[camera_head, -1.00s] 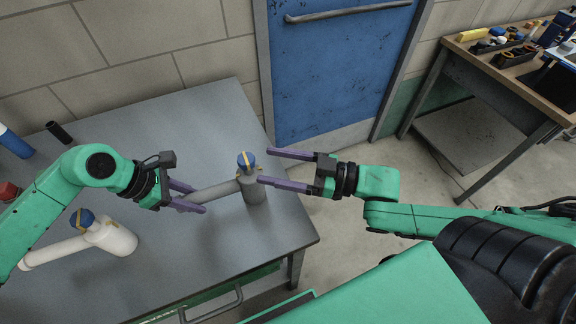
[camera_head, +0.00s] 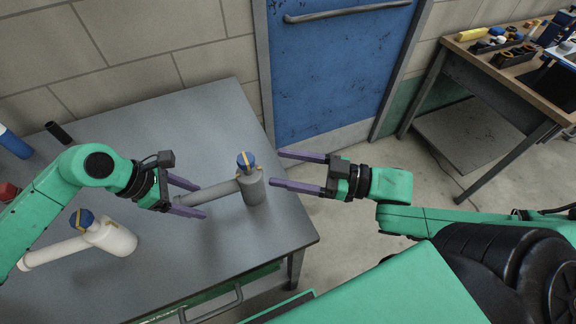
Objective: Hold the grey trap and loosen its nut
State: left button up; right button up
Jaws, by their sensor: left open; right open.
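The grey trap (camera_head: 253,189) stands on the grey table near its right edge, with its side pipe (camera_head: 214,190) pointing left. Its blue nut (camera_head: 246,160) with a yellow stripe sits on top. My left gripper (camera_head: 203,201) is open at the left end of the side pipe, with its fingers on either side of the pipe's end; I cannot tell whether they touch it. My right gripper (camera_head: 276,169) is open and empty to the right of the trap, its fingers pointing left toward it, apart from the nut.
A black cylinder (camera_head: 59,133), a blue-and-white bottle (camera_head: 14,142) and a red object (camera_head: 8,191) are at the far left. The table's (camera_head: 180,120) back is clear.

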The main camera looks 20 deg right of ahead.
pick_arm(q)
jog(key=v, duration=1.2)
